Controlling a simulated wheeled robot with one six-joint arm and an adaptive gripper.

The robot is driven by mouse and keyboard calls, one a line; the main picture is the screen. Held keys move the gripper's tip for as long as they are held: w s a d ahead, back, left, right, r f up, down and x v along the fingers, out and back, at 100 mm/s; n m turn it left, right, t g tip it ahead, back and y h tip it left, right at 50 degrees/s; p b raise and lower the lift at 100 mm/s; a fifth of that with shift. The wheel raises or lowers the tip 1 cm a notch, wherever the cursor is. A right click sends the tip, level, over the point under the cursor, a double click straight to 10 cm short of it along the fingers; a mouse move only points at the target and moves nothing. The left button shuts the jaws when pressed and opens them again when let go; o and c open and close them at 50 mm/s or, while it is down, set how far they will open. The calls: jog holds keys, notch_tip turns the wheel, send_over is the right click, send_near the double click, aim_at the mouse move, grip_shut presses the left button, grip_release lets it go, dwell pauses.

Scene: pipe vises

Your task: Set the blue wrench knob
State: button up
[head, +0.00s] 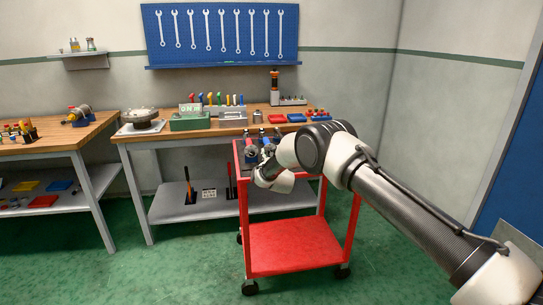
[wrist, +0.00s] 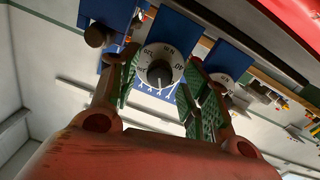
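In the wrist view a round white dial with printed numbers and a black knob (wrist: 159,74) faces me, in front of a blue body (wrist: 178,28). My gripper (wrist: 163,78) is open, with one green-padded finger on each side of the knob. I cannot tell whether the pads touch the dial. A second dial (wrist: 222,82) on another blue body (wrist: 232,60) is partly hidden behind the right finger. In the head view a blue tool (head: 265,139) stands on the red cart (head: 295,247), and my arm hides the gripper's fingers and the dials.
Behind is a workbench (head: 155,134) with blocks and trays, under a blue wrench board (head: 222,52). Another bench (head: 60,137) stands left. Green floor is free left of the cart.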

jog(key=shift+s, duration=0.1)
jog(key=v, duration=1.2)
